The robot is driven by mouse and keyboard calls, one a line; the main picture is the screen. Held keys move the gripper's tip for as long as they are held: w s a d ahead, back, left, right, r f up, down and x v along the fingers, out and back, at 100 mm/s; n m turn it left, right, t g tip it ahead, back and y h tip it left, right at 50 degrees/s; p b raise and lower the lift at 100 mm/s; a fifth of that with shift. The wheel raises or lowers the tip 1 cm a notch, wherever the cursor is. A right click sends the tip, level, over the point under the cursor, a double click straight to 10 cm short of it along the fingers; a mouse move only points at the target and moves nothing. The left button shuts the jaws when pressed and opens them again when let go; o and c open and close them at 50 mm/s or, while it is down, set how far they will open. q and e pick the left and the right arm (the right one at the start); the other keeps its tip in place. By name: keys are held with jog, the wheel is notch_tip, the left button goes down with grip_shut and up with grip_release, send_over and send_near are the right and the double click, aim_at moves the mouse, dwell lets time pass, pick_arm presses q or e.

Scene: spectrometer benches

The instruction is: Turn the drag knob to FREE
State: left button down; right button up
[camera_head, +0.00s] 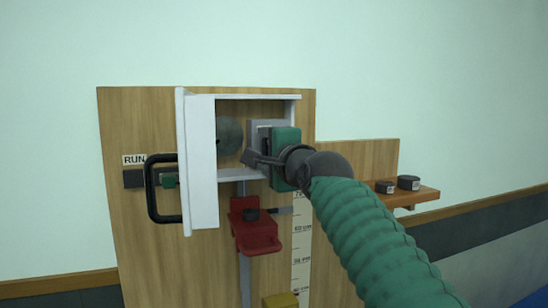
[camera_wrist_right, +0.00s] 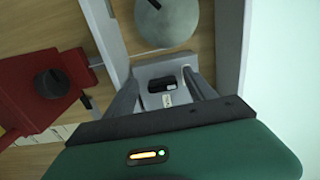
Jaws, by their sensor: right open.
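A small black knob (camera_wrist_right: 162,84) with a pale label below it sits on a grey block (camera_wrist_right: 150,70) in the right wrist view; I take it for the drag knob, but its label is too small to read. My right gripper (camera_wrist_right: 160,77) is open, with one finger on each side of the knob. I cannot tell whether the fingers touch it. In the head view my right gripper (camera_head: 251,159) reaches into the white-framed box, beside the grey block (camera_head: 262,127). The gripper hides the knob there. My left gripper is not in view.
A grey disc (camera_head: 229,137) is in the box, close to the fingers. The white door (camera_head: 203,165) with a black handle (camera_head: 150,190) stands open at left. A red carriage (camera_head: 257,235) with a black knob is below. A shelf (camera_head: 415,196) holds dark discs at right.

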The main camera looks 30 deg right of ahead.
jog(key=b+v, duration=0.8)
jog(key=v, duration=0.8)
jog(key=shift+a, duration=0.2)
jog(key=shift+w+f, duration=0.1)
jog(key=shift+d, duration=0.1)
